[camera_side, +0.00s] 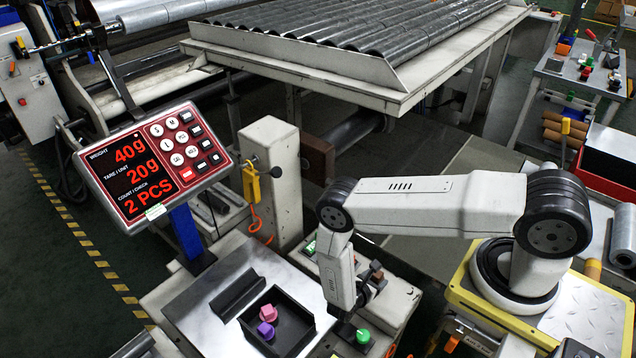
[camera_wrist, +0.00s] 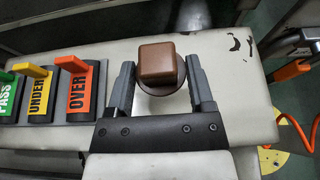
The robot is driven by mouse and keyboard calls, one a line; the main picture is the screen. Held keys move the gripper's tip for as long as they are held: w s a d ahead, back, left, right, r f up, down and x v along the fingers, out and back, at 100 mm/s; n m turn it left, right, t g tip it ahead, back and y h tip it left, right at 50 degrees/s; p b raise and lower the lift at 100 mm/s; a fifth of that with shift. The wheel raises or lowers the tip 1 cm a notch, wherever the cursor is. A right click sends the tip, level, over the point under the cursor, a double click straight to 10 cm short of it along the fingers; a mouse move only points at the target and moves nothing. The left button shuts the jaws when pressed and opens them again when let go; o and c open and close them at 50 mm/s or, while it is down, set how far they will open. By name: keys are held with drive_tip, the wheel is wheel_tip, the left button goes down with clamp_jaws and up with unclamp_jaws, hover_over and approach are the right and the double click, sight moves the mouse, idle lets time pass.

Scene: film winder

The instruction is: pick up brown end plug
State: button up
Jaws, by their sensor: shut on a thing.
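The brown end plug (camera_wrist: 158,64) has a square block top on a round base. In the wrist view it sits between the two fingers of my gripper (camera_wrist: 160,88), which are shut on it. In the side view my gripper (camera_side: 372,290) is right of the scale, above a pale machine top, with the small brown plug at its tip. Whether the plug is clear of the surface below is hard to tell.
A black tray (camera_side: 300,333) on the scale plate holds a pink plug (camera_side: 269,312) and a purple plug (camera_side: 266,331). A green plug (camera_side: 363,336) is below my gripper. The scale display (camera_side: 150,163) reads 40g, 20g, 2 PCS. Orange OVER, yellow UNDER and green PASS levers (camera_wrist: 40,85) stand left.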

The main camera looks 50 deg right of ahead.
drive_tip(key=s+a+r, duration=0.4)
drive_tip(key=s+r, duration=0.6)
drive_tip(key=s, duration=0.3)
drive_tip(key=shift+s+r, duration=0.25)
drive_tip(key=shift+r, duration=0.15)
drive_tip(key=shift+w, duration=0.1)
